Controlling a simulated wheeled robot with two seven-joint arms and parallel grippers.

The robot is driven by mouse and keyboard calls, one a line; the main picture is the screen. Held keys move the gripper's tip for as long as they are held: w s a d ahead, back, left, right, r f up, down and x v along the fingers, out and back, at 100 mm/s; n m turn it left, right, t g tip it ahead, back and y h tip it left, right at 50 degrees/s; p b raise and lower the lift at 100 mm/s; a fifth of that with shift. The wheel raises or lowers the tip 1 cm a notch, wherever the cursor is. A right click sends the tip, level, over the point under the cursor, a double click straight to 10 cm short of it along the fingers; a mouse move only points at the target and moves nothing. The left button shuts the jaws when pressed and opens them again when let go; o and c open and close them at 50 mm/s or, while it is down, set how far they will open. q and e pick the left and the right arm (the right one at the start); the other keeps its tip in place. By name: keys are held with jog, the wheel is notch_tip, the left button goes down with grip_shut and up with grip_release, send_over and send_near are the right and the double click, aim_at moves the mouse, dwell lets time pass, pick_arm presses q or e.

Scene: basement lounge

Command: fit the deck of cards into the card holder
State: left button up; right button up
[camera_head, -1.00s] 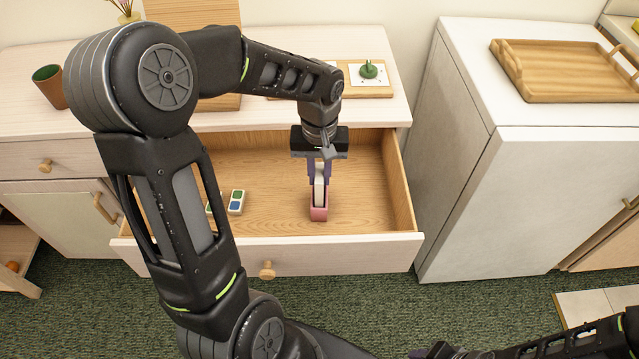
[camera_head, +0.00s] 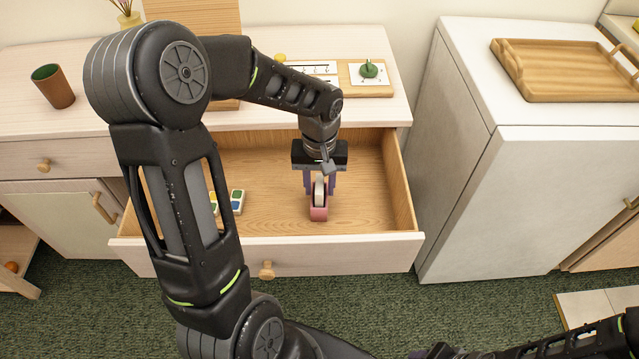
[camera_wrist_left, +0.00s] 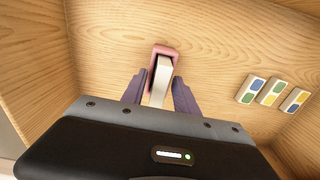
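The pink card holder (camera_head: 319,214) stands on the floor of the open drawer, right of its middle; it also shows in the left wrist view (camera_wrist_left: 164,49). The white deck of cards (camera_head: 320,189) sits upright in the holder, its upper part standing out; in the left wrist view the deck (camera_wrist_left: 160,80) is framed by the pink rim. My left gripper (camera_head: 321,191) is open, with its purple fingers on either side of the deck and gaps between. My right gripper (camera_head: 445,351) is at the bottom edge, dark and cut off, so its fingers cannot be made out.
The drawer (camera_head: 345,250) has walls close around my left gripper. Small coloured tiles (camera_head: 237,202) lie in it to the left. A brown cup (camera_head: 53,87) and a board with a green knob (camera_head: 368,70) are on the dresser top. A wooden tray (camera_head: 570,75) is on the right cabinet.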

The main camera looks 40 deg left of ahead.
pick_arm(q)
jog(key=shift+o, duration=0.2)
jog(key=shift+r, duration=0.15)
notch_tip(320, 180, up, 12)
jog(key=p, duration=0.1)
dwell(0.4)
dwell(0.7)
